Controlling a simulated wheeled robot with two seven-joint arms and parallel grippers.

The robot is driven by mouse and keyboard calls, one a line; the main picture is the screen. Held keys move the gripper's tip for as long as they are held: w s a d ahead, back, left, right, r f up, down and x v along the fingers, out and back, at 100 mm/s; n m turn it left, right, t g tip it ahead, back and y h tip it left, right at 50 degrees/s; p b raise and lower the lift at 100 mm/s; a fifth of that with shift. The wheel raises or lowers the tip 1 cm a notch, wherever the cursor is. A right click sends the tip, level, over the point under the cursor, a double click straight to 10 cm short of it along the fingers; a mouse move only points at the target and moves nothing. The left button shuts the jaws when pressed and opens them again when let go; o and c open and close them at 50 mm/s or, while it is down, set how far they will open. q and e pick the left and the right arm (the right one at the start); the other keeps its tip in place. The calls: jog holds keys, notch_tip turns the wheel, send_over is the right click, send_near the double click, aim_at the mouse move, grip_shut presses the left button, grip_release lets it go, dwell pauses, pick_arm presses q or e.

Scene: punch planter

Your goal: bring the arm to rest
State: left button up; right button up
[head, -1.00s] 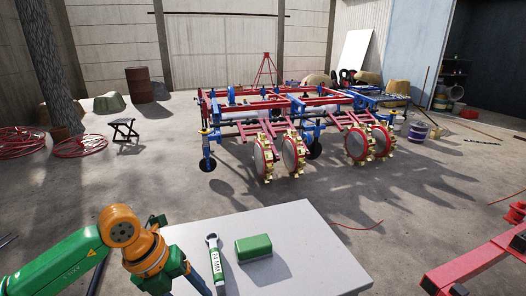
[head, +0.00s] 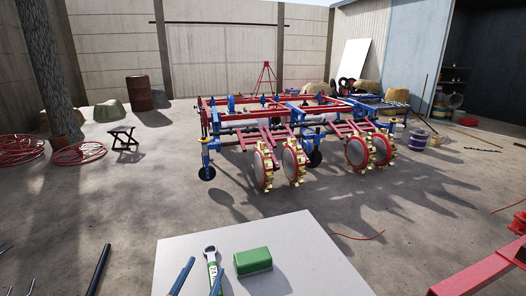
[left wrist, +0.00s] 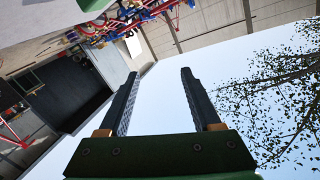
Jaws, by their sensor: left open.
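My left gripper (head: 206,264) shows only as two dark blue fingers at the bottom edge of the head view, over the front of the light grey table (head: 300,240). In the left wrist view its two fingers (left wrist: 154,70) stand wide apart with nothing between them and sky behind. In the head view the fingers appear beside and partly across the green-and-white ring-headed tool (head: 211,256); I cannot tell how high above it they are. The rest of the left arm is out of the frame. My right gripper is not in view.
A green block (head: 253,261) lies on the table right of the tool. A red and blue planter (head: 290,130) with toothed wheels stands beyond. A red metal frame (head: 480,272) is at the lower right. The table's right part is bare.

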pick_arm(q)
jog(key=s+a+f+n+g, duration=0.1)
jog(key=s+f+g, duration=0.1)
jog(key=f, duration=0.1)
jog(key=s+a+f+n+g+y, duration=0.1)
jog(key=s+f+g, duration=0.1)
jog(key=f, duration=0.2)
jog(key=s+a+f+g+y, duration=0.1)
jog(key=s+a+f, duration=0.1)
jog(key=f, duration=0.2)
jog(key=shift+s+f+n+g, duration=0.2)
jog(key=shift+s+n+g, duration=0.15)
jog(key=shift+n+g, duration=0.05)
jog(key=s+a+f+g+p, duration=0.1)
jog(key=s+f+g+p, duration=0.4)
jog(key=s+f, duration=0.7)
jog(key=s+a+f+g+p, duration=0.1)
jog(key=s+f+g+p, duration=0.4)
jog(key=s+f, duration=0.8)
jog(key=s, duration=0.4)
jog(key=shift+s+a+p, duration=0.15)
jog(key=shift+a+p, duration=0.15)
jog(key=shift+p, duration=0.1)
